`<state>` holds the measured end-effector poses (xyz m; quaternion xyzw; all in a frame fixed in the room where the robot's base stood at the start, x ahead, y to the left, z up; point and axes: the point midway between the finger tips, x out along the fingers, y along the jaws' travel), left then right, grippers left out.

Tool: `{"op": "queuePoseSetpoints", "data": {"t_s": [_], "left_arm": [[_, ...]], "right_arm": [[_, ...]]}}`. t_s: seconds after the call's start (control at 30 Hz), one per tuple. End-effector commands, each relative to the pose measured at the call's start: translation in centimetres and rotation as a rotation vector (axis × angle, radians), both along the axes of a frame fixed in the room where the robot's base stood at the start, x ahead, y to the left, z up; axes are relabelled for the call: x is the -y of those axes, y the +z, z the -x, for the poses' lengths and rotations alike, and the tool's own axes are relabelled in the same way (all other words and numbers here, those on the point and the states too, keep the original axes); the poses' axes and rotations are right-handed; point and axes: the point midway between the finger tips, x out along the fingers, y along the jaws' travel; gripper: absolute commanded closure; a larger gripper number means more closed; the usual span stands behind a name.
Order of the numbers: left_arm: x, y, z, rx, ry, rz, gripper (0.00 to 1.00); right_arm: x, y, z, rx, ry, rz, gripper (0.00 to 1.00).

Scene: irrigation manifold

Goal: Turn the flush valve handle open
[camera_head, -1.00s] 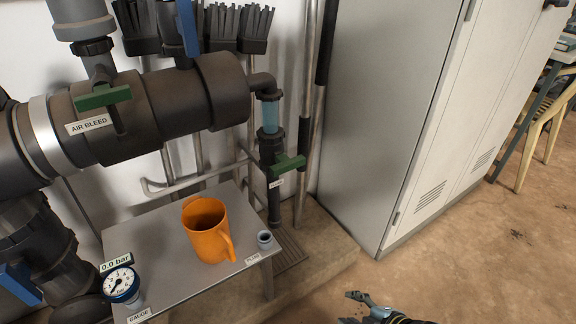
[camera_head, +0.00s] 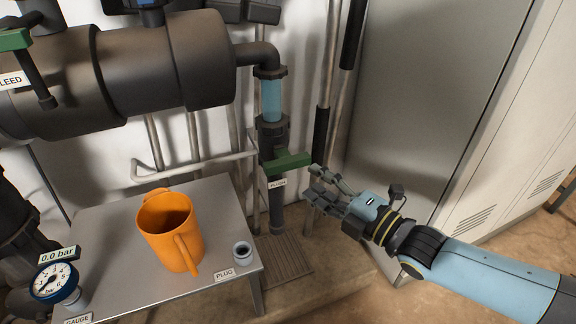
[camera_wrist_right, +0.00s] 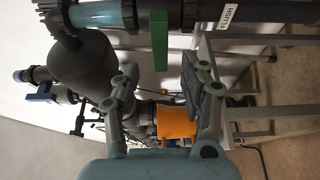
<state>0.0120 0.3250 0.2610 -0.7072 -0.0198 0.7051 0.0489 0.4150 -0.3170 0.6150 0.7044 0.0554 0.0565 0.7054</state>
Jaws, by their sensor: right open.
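The flush valve handle (camera_head: 287,162) is a green bar on a dark vertical pipe below a clear blue section. A small label hangs under it. In the right wrist view the green handle (camera_wrist_right: 160,40) stands out from the pipe beside the FLUSH label (camera_wrist_right: 229,16), beyond the fingers. My right gripper (camera_head: 320,184) is open and empty, just right of the handle and slightly lower in the head view. It appears apart from the handle. In the right wrist view its two fingers (camera_wrist_right: 158,88) are spread wide. My left gripper is not in view.
A grey metal table (camera_head: 120,240) at the lower left holds an orange jug (camera_head: 168,232), a small plug (camera_head: 242,253) and a gauge (camera_head: 55,284) reading 0.0 bar. A grey cabinet (camera_head: 430,90) stands at the right. Another green handle (camera_head: 14,40) is at the upper left.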

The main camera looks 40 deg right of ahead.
Motion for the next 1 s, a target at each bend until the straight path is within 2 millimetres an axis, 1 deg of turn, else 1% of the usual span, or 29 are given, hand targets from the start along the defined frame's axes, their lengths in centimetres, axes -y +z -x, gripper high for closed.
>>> {"op": "queuePoseSetpoints", "data": {"t_s": [0.03, 0.2, 0.3, 0.4, 0.5, 0.6, 0.83, 1.0], "left_arm": [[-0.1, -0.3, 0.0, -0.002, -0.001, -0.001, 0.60], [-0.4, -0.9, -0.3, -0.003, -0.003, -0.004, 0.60], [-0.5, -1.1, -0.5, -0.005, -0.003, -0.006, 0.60], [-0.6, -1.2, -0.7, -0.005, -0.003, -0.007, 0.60], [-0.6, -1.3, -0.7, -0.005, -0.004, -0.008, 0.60], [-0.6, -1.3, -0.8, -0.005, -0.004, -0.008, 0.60], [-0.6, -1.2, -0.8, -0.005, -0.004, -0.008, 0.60], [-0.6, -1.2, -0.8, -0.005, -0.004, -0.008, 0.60]], "right_arm": [[-0.2, -0.1, -1.0, 0.003, -0.001, -0.002, 0.56], [-0.7, -0.2, -4.5, 0.002, -0.002, -0.002, 0.56], [-1.0, -0.2, -6.2, 0.002, -0.001, -0.002, 0.56], [-1.2, -0.2, -7.5, -0.001, -0.002, -0.002, 0.56], [-1.3, -0.1, -8.3, 0.000, -0.002, -0.002, 0.56], [-1.4, -0.1, -8.6, -0.001, -0.001, -0.002, 0.56], [-1.4, 0.0, -8.7, -0.001, -0.001, -0.003, 0.56], [-1.4, 0.0, -8.7, -0.001, -0.001, -0.002, 0.78]]}}
